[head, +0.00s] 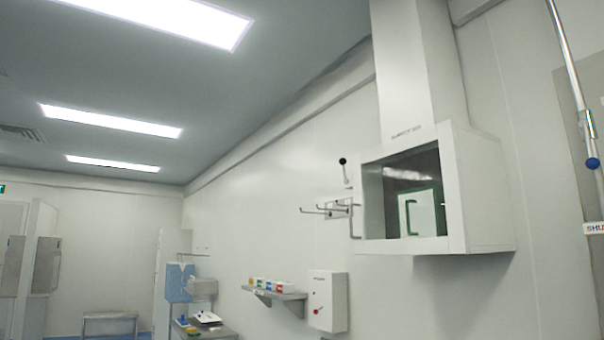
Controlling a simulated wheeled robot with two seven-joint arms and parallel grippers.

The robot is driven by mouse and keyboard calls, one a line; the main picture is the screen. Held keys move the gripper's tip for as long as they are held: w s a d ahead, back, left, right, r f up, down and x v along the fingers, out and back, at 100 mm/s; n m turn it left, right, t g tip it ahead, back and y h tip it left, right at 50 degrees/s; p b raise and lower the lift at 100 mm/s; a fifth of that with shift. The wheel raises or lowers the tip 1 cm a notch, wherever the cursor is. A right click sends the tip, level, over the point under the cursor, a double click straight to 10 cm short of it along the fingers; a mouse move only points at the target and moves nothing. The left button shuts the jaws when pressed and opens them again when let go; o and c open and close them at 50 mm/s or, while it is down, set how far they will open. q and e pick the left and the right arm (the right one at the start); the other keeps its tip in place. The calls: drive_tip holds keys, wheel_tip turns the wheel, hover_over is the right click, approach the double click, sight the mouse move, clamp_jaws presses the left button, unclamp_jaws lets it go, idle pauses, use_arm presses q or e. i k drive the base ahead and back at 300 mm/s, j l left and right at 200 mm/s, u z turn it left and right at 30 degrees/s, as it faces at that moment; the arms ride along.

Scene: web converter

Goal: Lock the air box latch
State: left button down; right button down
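A white box (480,190) with a duct (405,70) running up from it is mounted high on the right wall; it looks like the air box. Its front has a dark window or opening (400,165), with a green-edged white panel (421,212) showing in it. A small lever with a black knob (343,161) stands upright on the wall just left of the box. A grey handle-like bar (354,220) is at the box's left edge. I cannot tell which part is the latch or whether it is locked. Neither of my grippers is in view.
Metal hooks (327,210) stick out left of the box. Below are a wall shelf (275,293) with small coloured boxes and a white control box (328,300) with a red switch. A vertical pipe (572,80) with a blue knob is at right. A metal table (110,316) stands far back.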

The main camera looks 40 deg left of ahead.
sight(342, 161)
drive_tip(key=u, duration=1.2)
drive_tip(key=i+j, duration=0.15)
drive_tip(key=i, duration=0.3)
drive_tip(key=i+j, duration=0.15)
drive_tip(key=i, duration=0.3)
drive_tip(key=i+j, duration=0.15)
drive_tip(key=i, duration=0.35)
drive_tip(key=u, duration=1.15)
